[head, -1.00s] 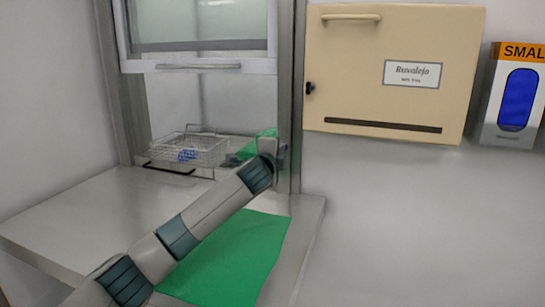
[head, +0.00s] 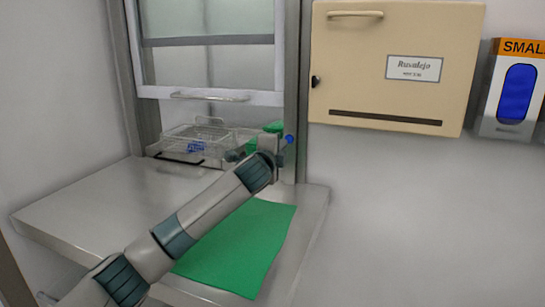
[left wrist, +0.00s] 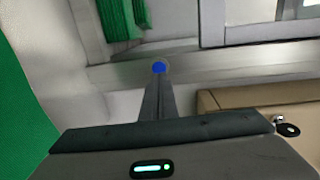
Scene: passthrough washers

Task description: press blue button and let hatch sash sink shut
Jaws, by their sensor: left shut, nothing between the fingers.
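The hatch sash (head: 210,93), a glazed white frame with a bar handle, hangs partway down. An open gap shows between its lower edge and the steel sill. The blue button (head: 289,138) is on the right post of the hatch frame; it also shows in the left wrist view (left wrist: 159,67), just beyond the fingertips. My left gripper (head: 279,157) is shut and empty, its tips close below the button in the head view. I cannot tell whether they touch it. My right gripper is not in view.
A wire basket (head: 190,146) with a blue item stands in the hatch opening, a green item (head: 272,127) beside it. A green cloth (head: 235,255) lies on the steel shelf (head: 90,210). A beige cabinet (head: 400,65) and a glove dispenser (head: 515,90) hang right.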

